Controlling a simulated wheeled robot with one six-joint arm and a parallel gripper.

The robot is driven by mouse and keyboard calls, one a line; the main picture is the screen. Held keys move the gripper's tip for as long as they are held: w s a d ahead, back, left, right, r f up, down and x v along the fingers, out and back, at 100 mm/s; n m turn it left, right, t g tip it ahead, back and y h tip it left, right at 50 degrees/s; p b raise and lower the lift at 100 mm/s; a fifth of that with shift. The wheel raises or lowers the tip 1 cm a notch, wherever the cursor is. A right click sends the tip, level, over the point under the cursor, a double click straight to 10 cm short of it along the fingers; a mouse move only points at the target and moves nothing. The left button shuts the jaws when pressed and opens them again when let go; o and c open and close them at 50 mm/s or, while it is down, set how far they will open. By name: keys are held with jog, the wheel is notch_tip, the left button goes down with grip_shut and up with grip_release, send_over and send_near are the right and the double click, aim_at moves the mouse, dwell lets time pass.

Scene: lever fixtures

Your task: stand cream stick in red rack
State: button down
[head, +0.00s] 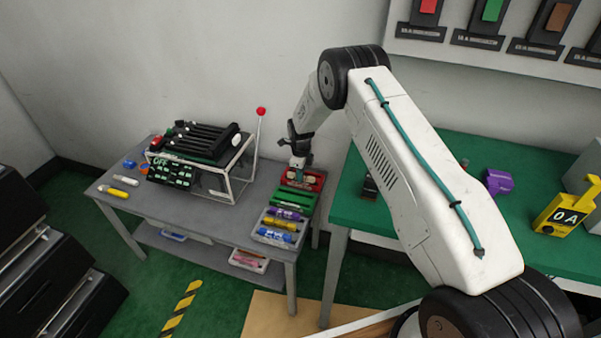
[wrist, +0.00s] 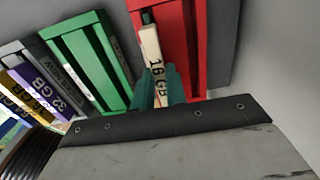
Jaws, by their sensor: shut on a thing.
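The cream stick (wrist: 151,45), marked "16 GB", shows in the wrist view between the teal fingers of my gripper (wrist: 159,80), which is shut on it. The stick is over the left part of the red rack (wrist: 188,55); I cannot tell whether its far end is inside a slot or just above it. In the head view my gripper (head: 298,163) points down at the red rack (head: 316,181), at the back right corner of the grey table. The stick is too small to make out clearly there.
A green rack (wrist: 88,58) stands beside the red one. A grey tray (head: 266,237) in front holds purple, yellow and blue sticks. A white-framed fixture (head: 237,186) with a red-knobbed lever (head: 260,112) stands to the left. A green table (head: 345,215) is at the right.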

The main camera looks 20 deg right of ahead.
jog(key=shift+f, duration=0.15)
jog(key=c, duration=1.8)
grip_release()
jog(key=shift+c, duration=0.2)
jog(key=o, duration=0.5)
notch_tip(320, 180, up, 8)
jog(key=shift+f, duration=0.1)
